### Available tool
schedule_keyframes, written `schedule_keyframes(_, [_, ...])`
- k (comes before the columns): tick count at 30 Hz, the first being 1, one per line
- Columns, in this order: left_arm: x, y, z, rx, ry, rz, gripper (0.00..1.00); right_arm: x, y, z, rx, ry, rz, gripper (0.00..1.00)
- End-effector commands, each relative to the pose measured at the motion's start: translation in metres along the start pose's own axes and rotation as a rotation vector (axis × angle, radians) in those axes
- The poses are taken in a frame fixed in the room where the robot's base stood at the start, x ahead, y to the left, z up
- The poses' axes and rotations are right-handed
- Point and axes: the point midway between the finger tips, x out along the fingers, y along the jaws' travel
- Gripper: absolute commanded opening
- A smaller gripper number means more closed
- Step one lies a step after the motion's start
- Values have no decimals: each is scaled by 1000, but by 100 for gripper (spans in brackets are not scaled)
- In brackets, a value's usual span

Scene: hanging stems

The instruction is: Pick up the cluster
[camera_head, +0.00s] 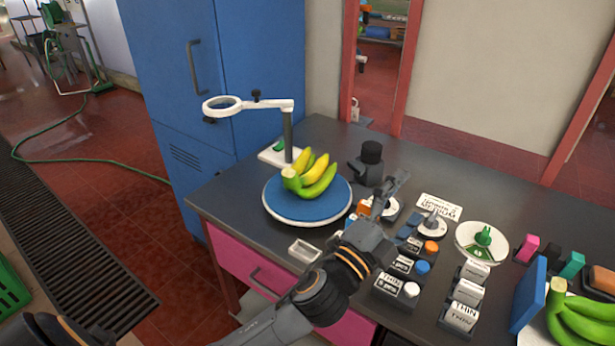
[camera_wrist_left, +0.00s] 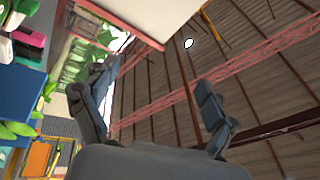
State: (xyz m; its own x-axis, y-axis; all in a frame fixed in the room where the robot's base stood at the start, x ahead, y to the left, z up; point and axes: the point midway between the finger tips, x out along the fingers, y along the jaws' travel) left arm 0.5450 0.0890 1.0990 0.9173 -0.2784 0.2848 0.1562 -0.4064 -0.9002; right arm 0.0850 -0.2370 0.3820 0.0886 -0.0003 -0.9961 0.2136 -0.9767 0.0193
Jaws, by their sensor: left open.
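A small cluster of bananas (camera_head: 312,176), yellow and green, lies on a round blue-topped turntable (camera_head: 285,208) with a white rim, near the left end of the dark counter. A second, green banana cluster (camera_head: 585,318) is partly cut off at the lower right edge. My left gripper (camera_head: 398,186) is open and empty, to the right of the turntable and apart from the yellow-green cluster. In the left wrist view, its fingers (camera_wrist_left: 155,100) are spread with nothing between them, facing the roof. My right gripper is not in view.
A magnifier on a post (camera_head: 288,130) stands behind the turntable. A dark device (camera_head: 371,165), labelled blocks (camera_head: 467,293) and a white dish (camera_head: 482,242) crowd the counter to the right. A blue panel (camera_head: 529,295) stands beside the green cluster. A small tray (camera_head: 304,250) lies at the front.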

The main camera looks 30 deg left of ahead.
Motion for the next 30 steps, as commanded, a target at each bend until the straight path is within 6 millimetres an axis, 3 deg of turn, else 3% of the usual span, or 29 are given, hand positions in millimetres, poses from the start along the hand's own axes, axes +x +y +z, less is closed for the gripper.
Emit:
schedule_keyframes(1, [14, -15, -30, 122, 132, -63, 86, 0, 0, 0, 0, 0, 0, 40])
schedule_keyframes(3, [22, -26, -75, 302, 322, -141, 86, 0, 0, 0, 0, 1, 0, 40])
schedule_keyframes(6, [20, -24, -131, 571, 589, -234, 86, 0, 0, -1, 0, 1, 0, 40])
schedule_keyframes(9, [9, -4, -170, 853, 853, -301, 86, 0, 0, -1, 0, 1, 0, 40])
schedule_keyframes(13, [-9, 42, -182, 1224, 1191, -328, 86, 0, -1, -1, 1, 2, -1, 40])
schedule_keyframes(17, [-19, 88, -146, 1593, 1521, -265, 86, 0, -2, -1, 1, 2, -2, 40])
schedule_keyframes(20, [-17, 108, -88, 1859, 1763, -132, 86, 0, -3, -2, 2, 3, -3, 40])
schedule_keyframes(23, [-9, 105, -13, 2092, 1986, 95, 86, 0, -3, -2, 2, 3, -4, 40])
schedule_keyframes(25, [-3, 85, 43, 2218, 2124, 314, 86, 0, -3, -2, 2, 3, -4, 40])
schedule_keyframes(26, [-1, 73, 67, -2228, -2145, -414, 86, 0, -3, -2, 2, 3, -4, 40])
schedule_keyframes(27, [2, 54, 95, -2141, -2077, -528, 86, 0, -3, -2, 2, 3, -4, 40])
schedule_keyframes(30, [3, 2, 152, -1947, -1944, -776, 86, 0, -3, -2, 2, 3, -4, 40])
